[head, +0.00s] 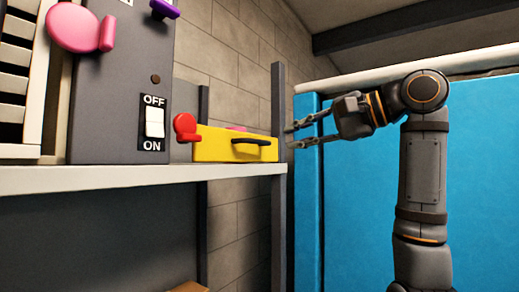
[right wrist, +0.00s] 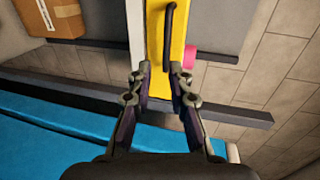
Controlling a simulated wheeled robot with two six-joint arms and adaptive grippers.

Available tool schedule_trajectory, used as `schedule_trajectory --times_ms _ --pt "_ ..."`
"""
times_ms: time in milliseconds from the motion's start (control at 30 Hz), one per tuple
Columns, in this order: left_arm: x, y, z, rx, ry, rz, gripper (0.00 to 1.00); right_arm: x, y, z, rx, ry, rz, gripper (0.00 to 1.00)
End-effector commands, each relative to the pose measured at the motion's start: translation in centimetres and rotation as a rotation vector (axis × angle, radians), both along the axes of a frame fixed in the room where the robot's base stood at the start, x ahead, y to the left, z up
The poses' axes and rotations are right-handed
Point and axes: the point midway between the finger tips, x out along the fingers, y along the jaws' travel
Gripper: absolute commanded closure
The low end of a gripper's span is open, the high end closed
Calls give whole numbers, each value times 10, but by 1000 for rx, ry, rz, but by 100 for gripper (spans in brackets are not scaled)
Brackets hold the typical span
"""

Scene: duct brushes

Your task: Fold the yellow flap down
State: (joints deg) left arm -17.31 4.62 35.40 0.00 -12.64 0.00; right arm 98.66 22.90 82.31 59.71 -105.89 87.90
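The yellow flap (head: 222,146) is a flat-fronted yellow piece with a black handle (head: 251,142), standing at the right end of the white shelf (head: 120,178) in the head view. In the right wrist view the yellow flap (right wrist: 164,60) and its black handle (right wrist: 171,38) lie ahead, between the fingertips in the picture. My right gripper (head: 290,134) is open, just right of the grey post beside the flap, its fingers pointing left. The right wrist view shows its spread fingers (right wrist: 161,72) with nothing gripped. My left gripper is not in view.
A grey panel (head: 120,70) with an OFF/ON switch (head: 154,122) stands left of the flap. A red knob (head: 186,128) sits near the flap's left end. The grey post (head: 279,180) and blue panel (head: 350,210) are close to my right arm. A cardboard box (right wrist: 60,17) lies lower down.

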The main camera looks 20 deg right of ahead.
Motion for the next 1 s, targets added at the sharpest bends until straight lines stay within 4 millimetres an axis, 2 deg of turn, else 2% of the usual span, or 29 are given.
schedule_trajectory --times_ms 33,100,267,700,833,1000 --pt "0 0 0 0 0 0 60 -10 -1 9 8 -4 4 81" --pt "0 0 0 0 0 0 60 -16 -1 14 13 -5 8 81" --pt "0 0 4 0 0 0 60 -12 3 14 14 -3 9 81" --pt "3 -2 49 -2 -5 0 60 52 53 0 14 -3 9 81" --pt "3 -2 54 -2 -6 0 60 63 61 -5 14 -5 9 81" --pt "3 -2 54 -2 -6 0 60 66 63 -8 13 -6 8 81"
